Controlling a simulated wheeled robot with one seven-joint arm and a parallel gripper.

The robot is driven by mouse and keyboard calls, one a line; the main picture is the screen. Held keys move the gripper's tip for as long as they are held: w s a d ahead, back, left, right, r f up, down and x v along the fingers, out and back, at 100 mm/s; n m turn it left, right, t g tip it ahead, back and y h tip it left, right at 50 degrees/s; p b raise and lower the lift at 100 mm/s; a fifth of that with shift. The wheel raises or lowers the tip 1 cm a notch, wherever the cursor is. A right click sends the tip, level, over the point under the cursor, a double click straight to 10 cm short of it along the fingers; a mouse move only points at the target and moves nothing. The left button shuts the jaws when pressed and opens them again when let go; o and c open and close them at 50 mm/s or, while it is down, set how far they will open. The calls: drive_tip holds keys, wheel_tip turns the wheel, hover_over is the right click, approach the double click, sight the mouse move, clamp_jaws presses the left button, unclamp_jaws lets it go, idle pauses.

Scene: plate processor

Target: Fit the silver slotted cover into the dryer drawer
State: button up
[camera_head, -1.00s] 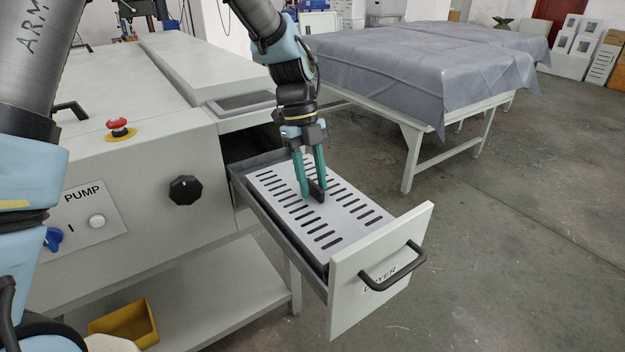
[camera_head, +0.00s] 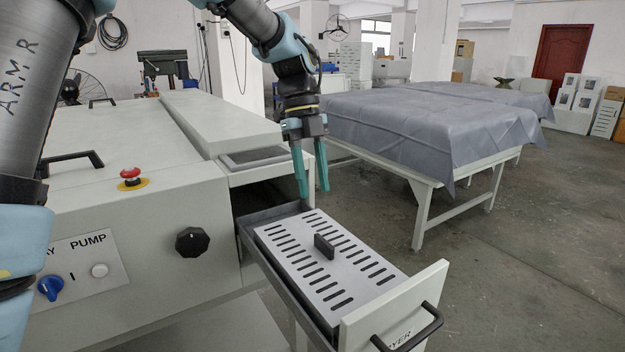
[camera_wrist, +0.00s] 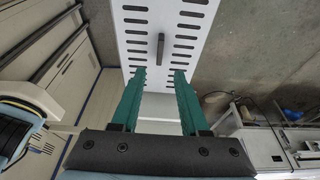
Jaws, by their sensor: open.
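The silver slotted cover (camera_head: 345,280) lies in the pulled-out dryer drawer (camera_head: 292,290), flat and lined up with the drawer walls as far as I can see. Its black upright handle (camera_head: 324,246) stands free in the middle. My gripper (camera_head: 314,194) is open and empty above the far part of the drawer, apart from the cover. In the wrist view the cover (camera_wrist: 139,47) shows beyond my teal fingertips (camera_wrist: 158,72), with the handle (camera_wrist: 160,46) between and ahead of them. Whether the cover's underside is fully seated is hidden.
The drawer front (camera_head: 400,315) has a black bar handle (camera_head: 418,330). The grey machine (camera_head: 150,230) with a black knob (camera_head: 190,242) stands at left. A cloth-covered table (camera_head: 430,125) stands behind at right. The floor right of the drawer is clear.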

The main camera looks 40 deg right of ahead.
drive_tip(key=w+a+f+n+t, duration=0.1)
drive_tip(key=w+a+f+n, duration=0.3)
drive_tip(key=a+n, duration=0.7)
drive_tip(key=w+a+f+n+t, duration=0.1)
drive_tip(key=w+a+n+t, duration=0.1)
drive_tip(key=w+a+n, duration=0.75)
drive_tip(key=s+a+f+n+t, duration=0.1)
drive_tip(key=s+a+f+n, duration=0.1)
drive_tip(key=s+a+n, duration=0.2)
drive_tip(key=s+a+f+n+t, duration=0.1)
drive_tip(key=s+a+f+n, duration=0.1)
drive_tip(key=a+n, duration=0.9)
drive_tip(key=s+a, duration=0.1)
drive_tip(key=a, duration=0.4)
drive_tip(key=shift+s+a+f, duration=0.2)
drive_tip(key=shift+s+a, duration=0.15)
drive_tip(key=shift+a, duration=0.05)
